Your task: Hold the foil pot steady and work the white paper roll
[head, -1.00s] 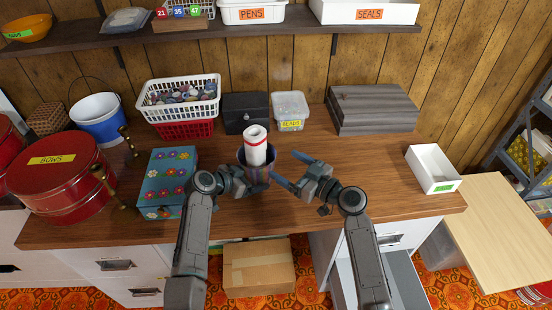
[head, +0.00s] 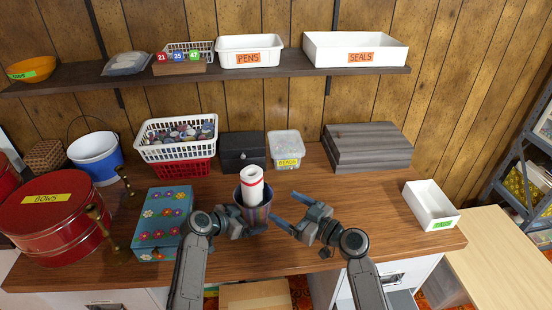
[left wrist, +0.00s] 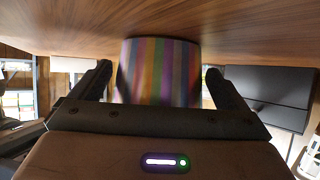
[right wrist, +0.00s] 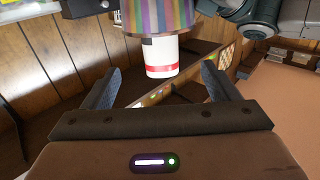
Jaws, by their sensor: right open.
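The foil pot (head: 257,212), striped in several colours, stands upright on the wooden table. The white paper roll (head: 252,184), with a red band, stands in it and sticks up above the rim. My left gripper (head: 262,228) is at the pot from the left. In the right wrist view the roll (right wrist: 161,58) appears upside down beyond the open fingers.
Behind stand a white basket (head: 178,138), a dark box (head: 242,151), a beads tub (head: 286,150) and a grey case (head: 367,148). A flowered box (head: 162,222) is close left of my left arm. The table right of my right gripper is clear up to a white tray (head: 431,205).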

